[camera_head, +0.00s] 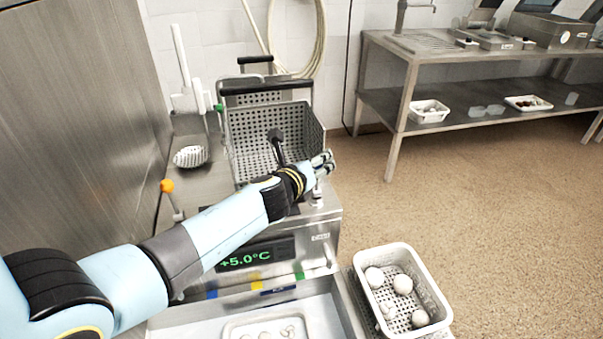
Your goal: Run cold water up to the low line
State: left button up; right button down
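My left gripper (325,164) reaches in from the left, over the front right corner of a steel unit with a green +5.0°C display (245,258). Its fingertips look close together; whether they are open or shut is unclear. A small metal fitting (318,196) shows just below them, and contact cannot be told. A grey perforated basket (305,125) stands tilted at the back of the unit. A black-handled part (276,136) rises in front of it, partly hidden by my wrist. An orange-knobbed lever (167,186) is at the left. No water or low line can be made out. My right gripper is not in view.
A white perforated basket (427,283) with several pale round pieces stands at the front right. A white tray (238,326) with pale pieces lies in the front basin. A white perforated scoop (190,156) is at the left. A steel table (375,42) stands behind right; floor between is clear.

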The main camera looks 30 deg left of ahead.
pick_arm(q)
jog(key=v, duration=1)
jog(key=shift+s+r, duration=0.2)
